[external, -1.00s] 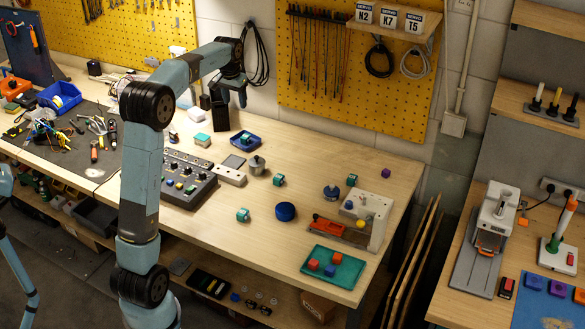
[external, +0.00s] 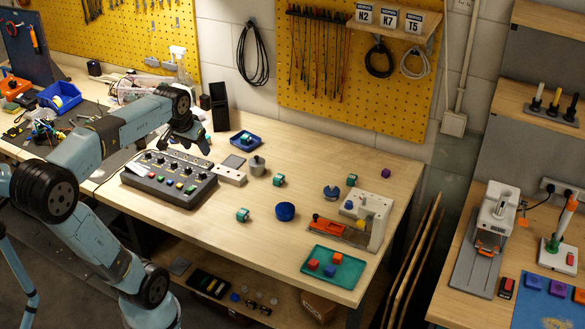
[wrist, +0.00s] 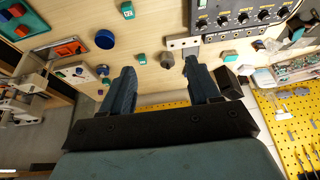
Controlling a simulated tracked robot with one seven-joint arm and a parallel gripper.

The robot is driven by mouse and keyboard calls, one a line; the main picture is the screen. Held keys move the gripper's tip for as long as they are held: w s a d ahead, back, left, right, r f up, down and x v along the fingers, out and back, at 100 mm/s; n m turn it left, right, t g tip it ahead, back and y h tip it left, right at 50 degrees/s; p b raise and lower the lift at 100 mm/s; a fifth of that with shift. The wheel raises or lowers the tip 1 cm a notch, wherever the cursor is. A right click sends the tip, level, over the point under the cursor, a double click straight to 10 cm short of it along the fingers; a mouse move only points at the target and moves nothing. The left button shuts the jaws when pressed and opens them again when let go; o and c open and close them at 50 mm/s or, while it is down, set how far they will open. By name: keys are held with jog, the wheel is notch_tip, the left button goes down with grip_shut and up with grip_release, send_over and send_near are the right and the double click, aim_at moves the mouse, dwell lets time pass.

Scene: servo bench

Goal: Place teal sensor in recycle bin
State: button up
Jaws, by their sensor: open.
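Several small teal blocks that look like sensors are on the bench: one near the front (external: 242,215), one in mid-bench (external: 279,180), one farther right (external: 351,180), and one in a small blue tray (external: 246,139). I cannot tell which is meant. The front one (wrist: 127,10) and the mid-bench one (wrist: 142,59) also show in the wrist view. My gripper (external: 204,148) is open and empty, above the bench behind the control box. Its spread fingers (wrist: 158,76) show in the wrist view. No container is clearly marked as the recycle bin.
The control box (external: 170,177), a white block (external: 230,176) and a grey cylinder (external: 257,166) stand near my gripper. A black upright stand (external: 219,106) is behind it. A blue round container (external: 286,211) and a teal tray with cubes (external: 333,268) are to the right.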

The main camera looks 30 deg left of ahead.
jog(key=s+d+f+t, duration=0.1)
jog(key=s+f, duration=0.5)
jog(key=s, duration=0.6)
jog(key=shift+f, duration=0.35)
jog(key=shift+d, duration=0.1)
